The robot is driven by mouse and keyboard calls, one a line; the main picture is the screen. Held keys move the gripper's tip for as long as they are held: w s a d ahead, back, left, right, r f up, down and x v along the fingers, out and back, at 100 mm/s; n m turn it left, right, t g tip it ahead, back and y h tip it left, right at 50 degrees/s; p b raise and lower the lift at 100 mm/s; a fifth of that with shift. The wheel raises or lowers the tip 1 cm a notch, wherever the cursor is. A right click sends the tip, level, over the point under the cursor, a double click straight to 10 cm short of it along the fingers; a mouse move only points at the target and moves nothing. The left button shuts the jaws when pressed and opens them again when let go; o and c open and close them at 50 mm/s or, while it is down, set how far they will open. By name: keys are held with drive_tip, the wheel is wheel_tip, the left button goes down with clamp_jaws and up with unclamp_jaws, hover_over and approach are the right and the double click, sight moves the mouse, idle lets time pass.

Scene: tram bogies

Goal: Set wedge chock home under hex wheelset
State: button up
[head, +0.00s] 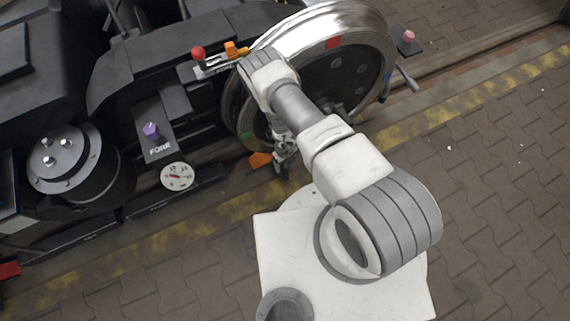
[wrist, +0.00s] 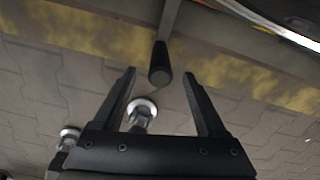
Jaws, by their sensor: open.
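The hex wheelset is a large wheel (head: 362,42) with a shiny silver rim, a dark bolted face and a red mark; part of a shiny rim also shows at the top right of the wrist view (wrist: 285,32). A small orange wedge-like piece (head: 260,159), which looks like the wedge chock, is low at the wheel's left side. My gripper (head: 283,172) hangs just right of it, partly hidden by my arm. In the wrist view my gripper (wrist: 158,80) is open, with a black cylindrical grip (wrist: 160,65) on a bar between and beyond the fingers. I cannot tell whether it touches them.
A purple knob (head: 151,130) and a round gauge (head: 176,176) sit further left. A pink knob (head: 408,36) is right of the wheel. Brick paving (head: 500,150) is clear at right.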

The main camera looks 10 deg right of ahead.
wheel_tip(320, 180, up, 13)
drive_tip(key=p, duration=0.4)
drive_tip(key=shift+f, duration=0.2)
